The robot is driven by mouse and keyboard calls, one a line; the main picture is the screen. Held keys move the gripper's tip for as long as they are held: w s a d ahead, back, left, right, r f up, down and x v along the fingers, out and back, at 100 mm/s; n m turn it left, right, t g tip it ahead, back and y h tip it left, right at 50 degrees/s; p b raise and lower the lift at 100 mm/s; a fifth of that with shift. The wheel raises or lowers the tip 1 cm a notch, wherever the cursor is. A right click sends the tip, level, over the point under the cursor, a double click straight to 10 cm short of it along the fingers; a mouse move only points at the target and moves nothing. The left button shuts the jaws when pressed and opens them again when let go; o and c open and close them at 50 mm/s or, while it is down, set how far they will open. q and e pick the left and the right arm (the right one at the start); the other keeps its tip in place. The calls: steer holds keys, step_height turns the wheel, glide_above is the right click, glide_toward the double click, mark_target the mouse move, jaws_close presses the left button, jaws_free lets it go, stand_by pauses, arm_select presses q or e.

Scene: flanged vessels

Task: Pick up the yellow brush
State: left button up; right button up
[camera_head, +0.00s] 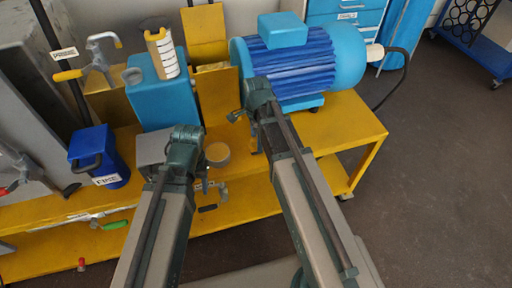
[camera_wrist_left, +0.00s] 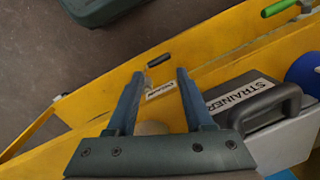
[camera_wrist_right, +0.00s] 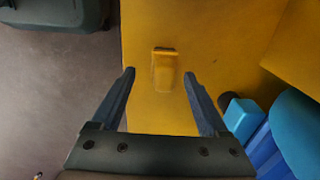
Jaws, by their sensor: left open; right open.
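A small yellow piece (camera_wrist_right: 165,72) with a raised end lies on the yellow bench top in the right wrist view. It may be the yellow brush; its bristles cannot be made out. My right gripper (camera_wrist_right: 159,73) is open, with its fingertips on either side of that piece in the picture; no contact is visible. In the head view my right gripper (camera_head: 257,95) is in front of the blue motor, and the yellow piece is not clearly visible there. My left gripper (camera_wrist_left: 160,72) is open and empty, above the front edge of the bench near a grey strainer case.
The blue motor (camera_head: 290,65) stands on the bench at the right. The strainer case (camera_wrist_left: 250,102) is close to my left gripper.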

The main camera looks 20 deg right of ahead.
steer(key=f+b, duration=0.4)
steer(key=shift+w+f, duration=0.3)
steer(key=shift+f, duration=0.1)
jaws_close()
